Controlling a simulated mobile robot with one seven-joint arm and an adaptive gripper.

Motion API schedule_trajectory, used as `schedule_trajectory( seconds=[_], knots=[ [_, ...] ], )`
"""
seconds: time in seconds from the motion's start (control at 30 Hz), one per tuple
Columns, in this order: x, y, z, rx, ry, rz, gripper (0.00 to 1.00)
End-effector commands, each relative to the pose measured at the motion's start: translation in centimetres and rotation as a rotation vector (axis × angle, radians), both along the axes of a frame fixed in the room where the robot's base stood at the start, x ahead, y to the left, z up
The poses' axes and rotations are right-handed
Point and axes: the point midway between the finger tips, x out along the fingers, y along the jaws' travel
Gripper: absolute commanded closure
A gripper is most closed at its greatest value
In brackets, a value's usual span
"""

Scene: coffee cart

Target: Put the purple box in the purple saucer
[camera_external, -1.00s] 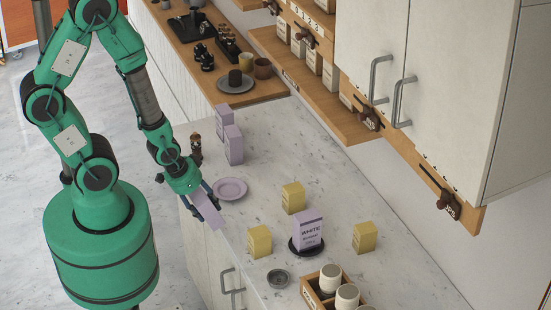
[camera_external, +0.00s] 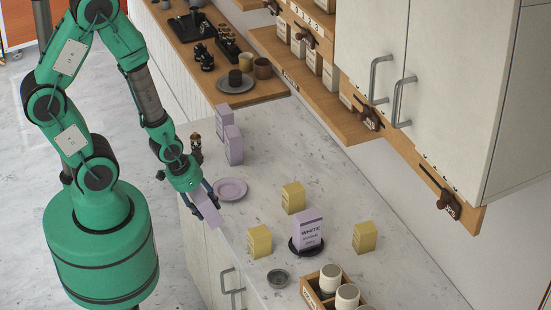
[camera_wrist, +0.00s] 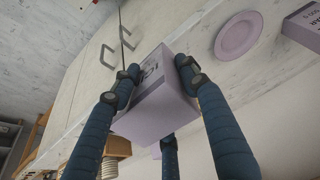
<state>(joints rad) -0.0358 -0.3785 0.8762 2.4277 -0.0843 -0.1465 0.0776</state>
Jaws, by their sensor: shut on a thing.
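My gripper (camera_external: 205,203) is shut on a purple box (camera_external: 208,214) and holds it tilted near the counter's front edge. The held box (camera_wrist: 155,112) also shows between the fingers in the wrist view. The purple saucer (camera_external: 230,188) lies flat and empty on the counter, just right of my gripper. It shows at the upper right in the wrist view (camera_wrist: 238,35). Two more purple boxes (camera_external: 234,148) stand upright behind the saucer. A larger purple box (camera_external: 308,232) with "WHITE" on it stands on a dark saucer (camera_external: 293,249).
Three yellow boxes (camera_external: 293,198) stand on the marble counter around the dark saucer. A small dark dish (camera_external: 278,279) and a wooden crate of cups (camera_external: 313,300) are at the front. A brown bottle (camera_external: 196,148) stands behind my wrist. Cabinets (camera_external: 420,90) hang on the right.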

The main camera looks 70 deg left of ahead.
Motion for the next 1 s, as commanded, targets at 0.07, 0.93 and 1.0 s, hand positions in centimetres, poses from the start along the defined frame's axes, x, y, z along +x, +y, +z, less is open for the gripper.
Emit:
schedule_trajectory(
  seconds=[0.07,0.93,1.0],
  knots=[
    [0.2,0.7,0.1,0.004,0.017,0.002,1.00],
    [-0.9,10.5,1.3,-0.015,0.337,-0.060,1.00],
    [-1.0,10.8,1.3,-0.019,0.346,-0.062,1.00]
  ],
)
